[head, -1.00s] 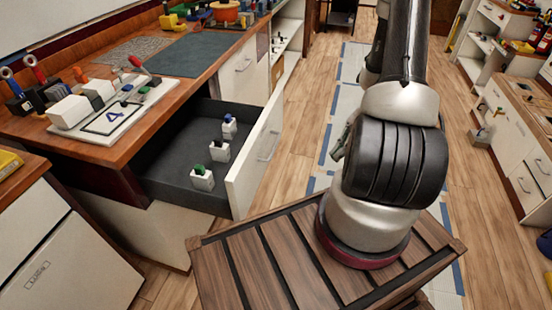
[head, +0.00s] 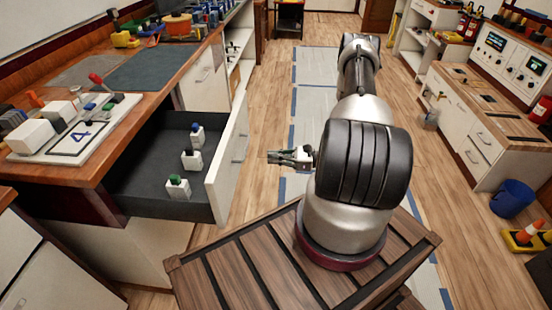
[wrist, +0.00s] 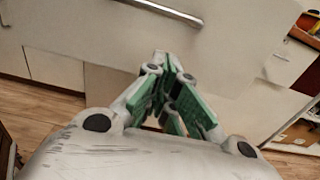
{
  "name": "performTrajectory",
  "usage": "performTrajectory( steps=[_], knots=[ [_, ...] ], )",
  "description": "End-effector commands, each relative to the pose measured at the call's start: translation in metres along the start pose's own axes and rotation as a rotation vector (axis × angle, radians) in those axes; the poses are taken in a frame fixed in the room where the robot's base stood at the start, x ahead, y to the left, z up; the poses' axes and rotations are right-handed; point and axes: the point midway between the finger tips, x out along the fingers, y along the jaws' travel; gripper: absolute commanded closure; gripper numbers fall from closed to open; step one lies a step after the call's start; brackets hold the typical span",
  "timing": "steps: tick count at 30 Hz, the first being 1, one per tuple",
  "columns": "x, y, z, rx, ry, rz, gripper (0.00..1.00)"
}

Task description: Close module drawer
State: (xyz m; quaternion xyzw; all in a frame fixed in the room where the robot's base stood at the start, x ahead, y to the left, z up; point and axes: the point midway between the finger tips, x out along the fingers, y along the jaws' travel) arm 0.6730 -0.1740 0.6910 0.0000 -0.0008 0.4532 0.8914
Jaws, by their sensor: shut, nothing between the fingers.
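The module drawer (head: 218,172) is pulled out from under the wooden counter, its white front standing out over the floor. Inside its dark tray are white modules with a blue switch (head: 196,136), another blue switch (head: 191,160) and a green switch (head: 179,187). My gripper (head: 270,157) is to the right of the drawer front, apart from it in the head view. In the wrist view my gripper (wrist: 172,62) is shut and empty, its fingers pointing toward the white front (wrist: 225,60). The drawer's bar handle (wrist: 165,10) crosses the top of that view.
The counter (head: 110,165) holds a white board (head: 85,132) with switch modules and a dark mat (head: 155,68). Floor lies clear beyond my base.

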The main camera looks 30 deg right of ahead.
Motion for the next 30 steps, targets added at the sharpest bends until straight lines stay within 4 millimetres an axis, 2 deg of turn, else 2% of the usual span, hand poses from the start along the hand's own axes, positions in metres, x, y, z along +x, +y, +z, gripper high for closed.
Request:
performTrajectory(
  steps=[3,9,15,21,30],
  knots=[
    [0.028,0.002,0.000,0.001,0.001,0.005,1.00],
    [0.068,0.002,0.000,0.001,0.001,0.005,1.00],
    [0.093,0.001,0.000,0.001,0.001,0.003,1.00],
    [0.101,0.001,0.000,0.001,0.001,0.002,1.00],
    [0.101,0.001,0.000,0.001,0.001,0.002,1.00]
  ],
)
